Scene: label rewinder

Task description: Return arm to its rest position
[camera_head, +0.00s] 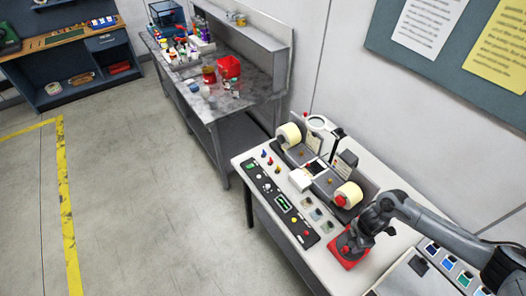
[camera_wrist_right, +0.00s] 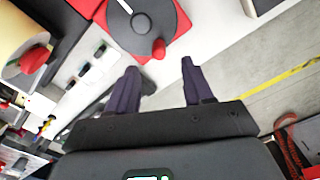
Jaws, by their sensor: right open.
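My right arm comes in from the right in the head view, and its dark right gripper (camera_head: 364,222) is over the front right of the white table. In the right wrist view the two dark fingers of this gripper (camera_wrist_right: 157,82) stand apart with nothing between them. Just beyond the fingertips is a red plate (camera_wrist_right: 183,22) with a dark round disc and a red knob (camera_wrist_right: 158,48). The red plate (camera_head: 347,261) is partly hidden by my gripper in the head view. The label rewinder (camera_head: 313,170) with two cream rolls stands left of the gripper. My left gripper is not in view.
A black control panel (camera_head: 280,205) with buttons lies along the white table's front left. At the table's right are a grey tray (camera_head: 398,282) and several coloured items (camera_head: 447,262). A grey workbench (camera_head: 232,95) with bottles and red bins stands behind. The floor at left is clear.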

